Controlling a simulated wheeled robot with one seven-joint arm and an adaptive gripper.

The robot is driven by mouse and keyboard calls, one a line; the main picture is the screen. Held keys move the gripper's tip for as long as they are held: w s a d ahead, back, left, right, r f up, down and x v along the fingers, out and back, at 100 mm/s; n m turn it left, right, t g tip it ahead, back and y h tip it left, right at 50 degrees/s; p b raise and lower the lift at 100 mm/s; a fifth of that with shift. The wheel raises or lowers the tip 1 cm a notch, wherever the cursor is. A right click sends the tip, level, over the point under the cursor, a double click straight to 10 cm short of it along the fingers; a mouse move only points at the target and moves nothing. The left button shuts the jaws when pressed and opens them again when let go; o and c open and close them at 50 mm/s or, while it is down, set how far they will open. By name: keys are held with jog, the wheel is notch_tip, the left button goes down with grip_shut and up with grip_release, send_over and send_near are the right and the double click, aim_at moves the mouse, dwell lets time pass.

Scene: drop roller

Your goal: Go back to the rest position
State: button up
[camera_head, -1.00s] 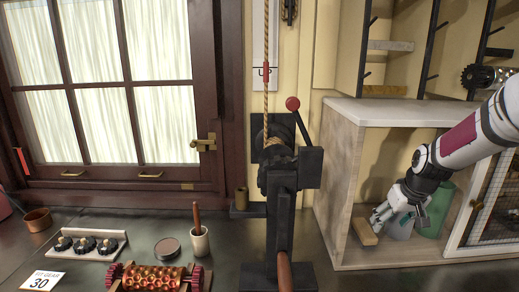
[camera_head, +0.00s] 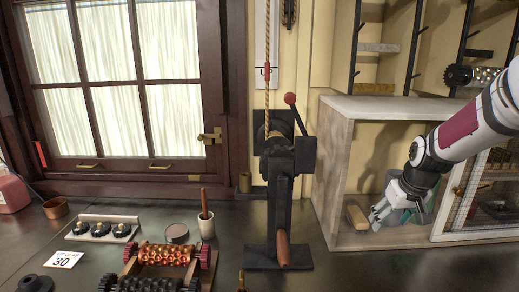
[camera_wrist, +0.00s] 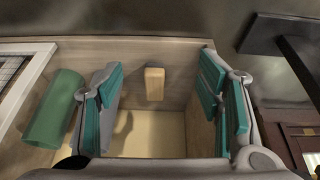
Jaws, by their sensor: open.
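My gripper (camera_head: 377,221) is at the open front of the pale wooden cabinet (camera_head: 340,150), at the end of my arm on the right. In the wrist view my gripper (camera_wrist: 168,95) has its teal-padded fingers wide apart, with nothing held between them. A small wooden block (camera_head: 356,215) lies on the cabinet floor just left of the fingers. In the wrist view the block (camera_wrist: 154,83) shows beyond the gap, apart from both fingers. A green cylinder (camera_wrist: 55,110) is left of the fingers in the wrist view; in the head view it is mostly hidden behind my gripper.
A black crank winch (camera_head: 281,190) with a rope stands left of the cabinet. A rack with red rollers (camera_head: 165,256), a cup with a tool (camera_head: 206,228) and a "30" card (camera_head: 63,259) are on the dark bench. A mesh door (camera_head: 465,205) is right of my gripper.

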jog(key=s+a+r, duration=1)
jog(key=s+r, duration=0.1)
jog(key=s, duration=0.4)
jog(key=s+a, duration=0.2)
jog(key=s, duration=0.6)
jog(key=s+a, duration=0.3)
jog(key=s, duration=0.5)
jog(key=shift+s+a+r, duration=0.2)
jog(key=shift+s+r, duration=0.1)
jog(key=shift+r, duration=0.05)
jog(key=shift+o, duration=0.6)
jog(key=shift+w, duration=0.1)
